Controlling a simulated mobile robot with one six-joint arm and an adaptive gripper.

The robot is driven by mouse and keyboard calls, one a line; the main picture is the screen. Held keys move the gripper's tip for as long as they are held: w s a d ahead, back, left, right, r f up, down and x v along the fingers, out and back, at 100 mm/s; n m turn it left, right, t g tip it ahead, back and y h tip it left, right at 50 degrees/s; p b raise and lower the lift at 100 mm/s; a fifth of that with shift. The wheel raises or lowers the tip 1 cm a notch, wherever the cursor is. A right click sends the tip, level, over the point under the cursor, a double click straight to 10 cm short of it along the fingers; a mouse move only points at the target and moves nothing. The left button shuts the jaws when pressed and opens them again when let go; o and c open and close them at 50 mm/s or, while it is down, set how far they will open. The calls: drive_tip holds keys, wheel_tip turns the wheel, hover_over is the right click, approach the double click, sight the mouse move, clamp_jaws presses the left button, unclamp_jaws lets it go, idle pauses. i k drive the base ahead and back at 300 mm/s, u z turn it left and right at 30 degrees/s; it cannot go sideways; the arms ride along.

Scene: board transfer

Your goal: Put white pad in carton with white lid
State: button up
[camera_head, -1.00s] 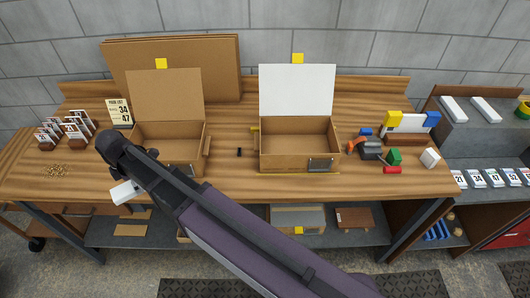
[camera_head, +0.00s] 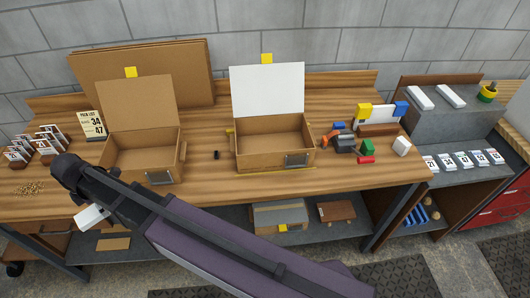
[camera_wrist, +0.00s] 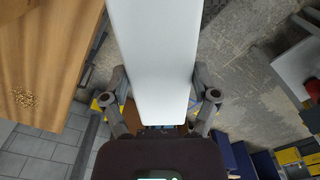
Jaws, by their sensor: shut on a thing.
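My gripper (camera_wrist: 161,100) is shut on the white pad (camera_wrist: 153,55), which extends away from the fingers in the wrist view. In the head view the white pad (camera_head: 92,217) shows below my wrist, in front of the table's left front edge. The carton with the white lid (camera_head: 275,164) stands open on the table, its white lid (camera_head: 268,90) upright at the back. The carton with the brown lid (camera_head: 141,153) stands open to its left, nearer my gripper. The inside floor of the white-lid carton looks empty.
The wooden table (camera_head: 215,187) has a small black item (camera_head: 217,155) between the cartons. A tape dispenser (camera_head: 343,142), a green block (camera_head: 368,147) and a red cylinder (camera_head: 366,160) lie right of the white-lid carton. Card holders (camera_head: 45,145) stand far left.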

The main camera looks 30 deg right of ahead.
sight(273, 143)
drive_tip(key=u, duration=0.15)
drive_tip(key=k, duration=1)
drive_tip(key=z, duration=1.4)
drive_tip(key=i, duration=1)
